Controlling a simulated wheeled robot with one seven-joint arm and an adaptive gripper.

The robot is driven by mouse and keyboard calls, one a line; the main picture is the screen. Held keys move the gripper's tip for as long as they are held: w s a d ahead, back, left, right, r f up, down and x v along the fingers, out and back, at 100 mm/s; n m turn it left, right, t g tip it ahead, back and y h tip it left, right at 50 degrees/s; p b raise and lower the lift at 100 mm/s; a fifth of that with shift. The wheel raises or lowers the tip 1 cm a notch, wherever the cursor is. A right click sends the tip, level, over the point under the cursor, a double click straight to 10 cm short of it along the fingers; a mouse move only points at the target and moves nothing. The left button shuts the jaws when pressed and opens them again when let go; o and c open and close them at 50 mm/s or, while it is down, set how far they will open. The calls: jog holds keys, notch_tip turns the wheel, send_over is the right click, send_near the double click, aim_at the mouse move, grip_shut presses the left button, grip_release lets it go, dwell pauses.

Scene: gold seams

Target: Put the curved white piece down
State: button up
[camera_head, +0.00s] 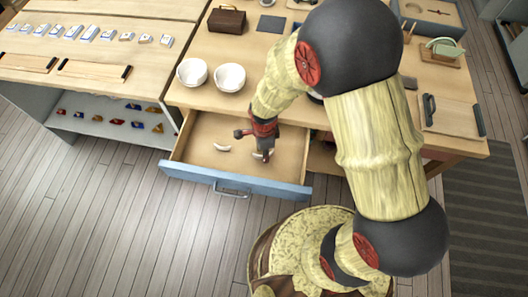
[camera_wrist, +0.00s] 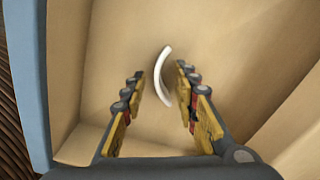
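A curved white piece (camera_wrist: 161,76) shows in the wrist view as a thin arc between and just beyond my fingertips. It seems to lie on the bare floor of the open drawer (camera_head: 197,135). My gripper (camera_wrist: 160,76) is open, with a visible gap on each side of the piece. In the head view my gripper (camera_head: 264,157) points down into the right part of the drawer and partly hides this piece (camera_head: 257,155). A second curved white piece (camera_head: 222,148) lies on the drawer floor to the left, apart from my gripper.
The drawer's blue front (camera_head: 250,188) and wooden side walls surround my gripper. Two white bowls (camera_head: 192,72) (camera_head: 229,78) stand on the table just behind the drawer. A brown box (camera_head: 227,19) stands farther back. The drawer floor between the pieces is clear.

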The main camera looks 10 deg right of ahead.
notch_tip(320, 180, up, 12)
jog(key=p, duration=0.5)
notch_tip(320, 180, up, 10)
jog(key=n+t, duration=0.2)
jog(key=n, duration=0.2)
send_over(272, 152)
jog(key=s+d+r+n+t, duration=0.1)
jog(key=s+d+r+n, duration=0.3)
jog(key=r, duration=0.5)
jog(key=s+d+r+n+t, duration=0.2)
jog(key=s+d+r+n, duration=0.3)
jog(key=s+r+n, duration=0.3)
notch_tip(272, 152, up, 2)
jog(key=shift+s+r+n+t+b, duration=0.1)
jog(key=shift+s+n+t+b, duration=0.15)
jog(key=shift+n, duration=0.45)
jog(key=shift+w+a, duration=0.1)
